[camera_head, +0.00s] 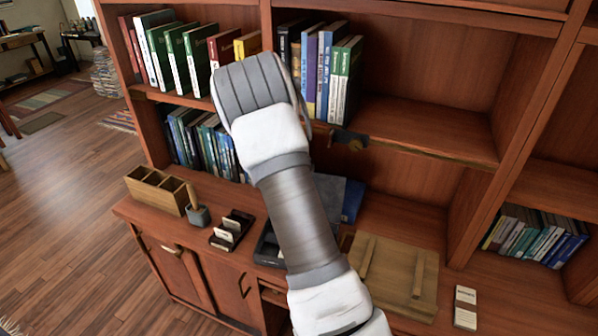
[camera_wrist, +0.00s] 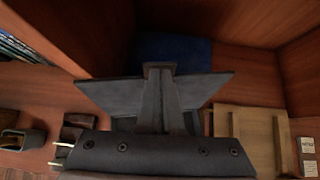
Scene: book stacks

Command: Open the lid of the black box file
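The black box file (camera_head: 267,247) sits on the desk-height shelf, partly hidden behind my arm in the head view. Its dark grey lid (camera_head: 329,190) stands raised at the back, tilted up from the box. In the wrist view the lid (camera_wrist: 112,95) spreads as a dark panel on both sides of my fingers.
A blue object (camera_head: 353,201) is behind the lid. A wooden board with bars (camera_head: 398,272) lies right of the box, with a small white-labelled block (camera_head: 466,308) beyond. Book-filled shelves rise above.

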